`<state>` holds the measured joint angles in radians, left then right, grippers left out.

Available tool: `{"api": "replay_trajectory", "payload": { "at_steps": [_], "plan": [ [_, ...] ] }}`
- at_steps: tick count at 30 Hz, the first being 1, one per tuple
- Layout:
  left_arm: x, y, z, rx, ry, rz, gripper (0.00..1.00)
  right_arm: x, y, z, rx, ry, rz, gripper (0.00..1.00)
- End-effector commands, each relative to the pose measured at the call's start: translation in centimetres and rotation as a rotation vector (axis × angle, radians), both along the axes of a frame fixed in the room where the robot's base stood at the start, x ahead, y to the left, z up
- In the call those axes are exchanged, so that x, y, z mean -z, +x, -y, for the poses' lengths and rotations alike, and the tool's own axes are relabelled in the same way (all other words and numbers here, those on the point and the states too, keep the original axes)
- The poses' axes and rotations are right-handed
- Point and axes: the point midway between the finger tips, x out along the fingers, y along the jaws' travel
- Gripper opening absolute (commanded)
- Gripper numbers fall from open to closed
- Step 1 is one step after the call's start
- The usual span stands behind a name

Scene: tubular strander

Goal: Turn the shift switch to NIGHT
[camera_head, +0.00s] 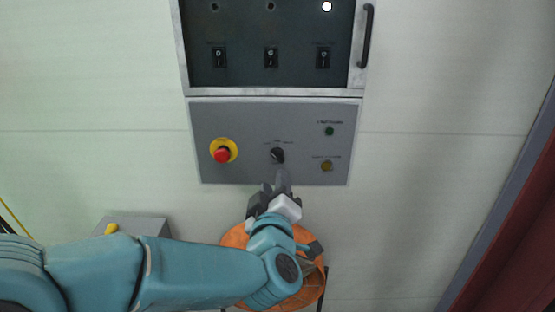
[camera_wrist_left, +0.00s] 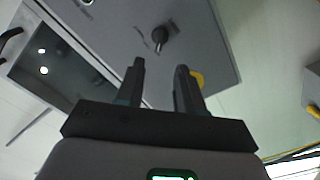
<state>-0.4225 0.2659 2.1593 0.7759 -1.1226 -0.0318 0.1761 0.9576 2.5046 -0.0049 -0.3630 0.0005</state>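The shift switch (camera_head: 277,155) is a small black rotary knob in the middle of the grey control panel (camera_head: 250,176), with tiny labels around it that I cannot read. It also shows in the left wrist view (camera_wrist_left: 162,36), past the fingertips. My left gripper (camera_head: 275,182) is just below the knob in the head view, at the panel's lower edge. In the left wrist view its two dark fingers (camera_wrist_left: 160,68) stand apart with nothing between them. The knob appears beyond the fingers and not between them. My right gripper is not in view.
A red emergency button on a yellow ring (camera_head: 222,151) is left of the knob. A green lamp (camera_head: 329,131) and a yellow button (camera_head: 327,165) are to its right. Above is a dark framed panel with rocker switches (camera_head: 270,57) and a handle (camera_head: 367,36). An orange round object (camera_head: 236,238) is below.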

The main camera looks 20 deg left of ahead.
Motion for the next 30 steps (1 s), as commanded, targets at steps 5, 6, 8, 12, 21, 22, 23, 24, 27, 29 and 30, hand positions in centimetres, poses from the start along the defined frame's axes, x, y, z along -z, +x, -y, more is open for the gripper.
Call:
{"api": "replay_trajectory", "payload": {
  "at_steps": [5, 6, 8, 12, 21, 22, 23, 24, 27, 29, 30],
  "plan": [
    [-0.1, 4.2, -1.1, -0.002, -0.001, -0.002, 0.37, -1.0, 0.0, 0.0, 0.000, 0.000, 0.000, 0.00],
    [-0.1, 5.0, -1.3, -0.002, -0.001, -0.002, 0.37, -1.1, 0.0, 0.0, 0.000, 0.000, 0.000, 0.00],
    [-0.1, 6.2, -1.5, -0.001, 0.000, -0.001, 0.37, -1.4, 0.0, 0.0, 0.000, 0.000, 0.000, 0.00],
    [-0.1, 8.2, -2.0, 0.001, 0.000, -0.001, 0.37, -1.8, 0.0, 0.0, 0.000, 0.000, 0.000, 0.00],
    [0.0, 9.6, -2.4, 0.002, -0.001, 0.000, 0.37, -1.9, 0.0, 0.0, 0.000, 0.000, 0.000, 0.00],
    [0.0, 9.6, -2.4, 0.002, -0.001, 0.000, 0.37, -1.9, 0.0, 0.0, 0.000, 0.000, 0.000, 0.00],
    [0.0, 9.6, -2.4, 0.002, 0.000, -0.001, 0.37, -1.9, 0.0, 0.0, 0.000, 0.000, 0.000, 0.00],
    [0.0, 9.6, -2.4, 0.002, 0.000, -0.001, 0.37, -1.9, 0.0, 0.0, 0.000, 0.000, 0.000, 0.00],
    [0.0, 9.5, -2.4, 0.002, 0.000, -0.001, 0.21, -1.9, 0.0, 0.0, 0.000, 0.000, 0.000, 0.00],
    [0.0, 9.5, -2.4, 0.002, 0.000, -0.001, 0.01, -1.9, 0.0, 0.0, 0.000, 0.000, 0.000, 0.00],
    [0.0, 9.5, -2.4, 0.002, 0.000, -0.001, 0.00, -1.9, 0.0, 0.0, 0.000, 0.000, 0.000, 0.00]
  ]
}}
